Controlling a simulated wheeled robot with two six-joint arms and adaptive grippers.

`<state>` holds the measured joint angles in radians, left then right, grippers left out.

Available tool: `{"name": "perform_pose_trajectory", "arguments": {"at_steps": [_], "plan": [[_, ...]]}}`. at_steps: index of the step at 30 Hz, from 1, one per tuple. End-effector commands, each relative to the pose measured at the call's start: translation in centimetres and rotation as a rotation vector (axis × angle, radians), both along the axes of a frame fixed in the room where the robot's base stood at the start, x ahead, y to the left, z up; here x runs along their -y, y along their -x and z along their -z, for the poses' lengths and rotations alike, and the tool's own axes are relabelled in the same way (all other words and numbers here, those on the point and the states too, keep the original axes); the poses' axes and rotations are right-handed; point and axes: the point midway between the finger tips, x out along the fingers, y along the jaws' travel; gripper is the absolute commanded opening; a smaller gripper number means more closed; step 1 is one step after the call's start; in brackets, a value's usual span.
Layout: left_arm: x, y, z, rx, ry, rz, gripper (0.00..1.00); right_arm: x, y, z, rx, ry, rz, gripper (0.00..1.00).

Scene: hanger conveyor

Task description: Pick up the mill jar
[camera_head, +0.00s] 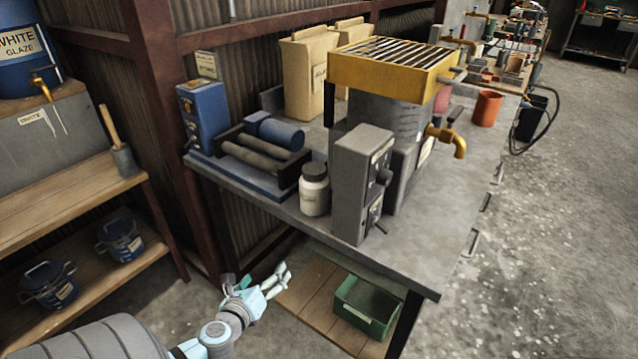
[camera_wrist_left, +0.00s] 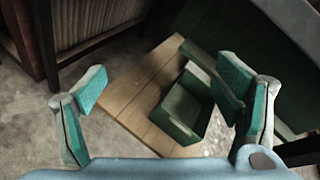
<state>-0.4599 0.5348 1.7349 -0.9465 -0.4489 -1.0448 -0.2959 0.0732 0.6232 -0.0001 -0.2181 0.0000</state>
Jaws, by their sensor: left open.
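A white jar with a dark lid and a label (camera_head: 314,190) stands upright on the grey bench, between a roller machine and a grey control box; it looks like the mill jar. My right gripper is not in view.
The bench top (camera_head: 425,225) has a free edge above my left gripper. A green bin (camera_head: 367,306) sits on the wooden lower shelf (camera_head: 312,300). The grey control box (camera_head: 360,185) stands close right of the jar. A wooden rack (camera_head: 60,210) is at the left.

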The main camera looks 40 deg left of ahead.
Motion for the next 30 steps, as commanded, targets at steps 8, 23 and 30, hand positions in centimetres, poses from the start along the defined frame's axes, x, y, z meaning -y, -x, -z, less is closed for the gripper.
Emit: {"name": "perform_pose_trajectory", "arguments": {"at_steps": [8, 23, 30], "plan": [[4.3, -4.5, -15.7, 0.174, -0.573, 0.245, 0.84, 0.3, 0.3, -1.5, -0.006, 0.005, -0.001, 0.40], [2.2, -13.9, -15.5, 0.173, -0.567, 0.245, 0.84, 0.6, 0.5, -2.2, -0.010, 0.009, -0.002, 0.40], [1.5, -17.4, -15.4, 0.172, -0.566, 0.246, 0.84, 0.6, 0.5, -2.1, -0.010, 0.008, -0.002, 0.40]]}}
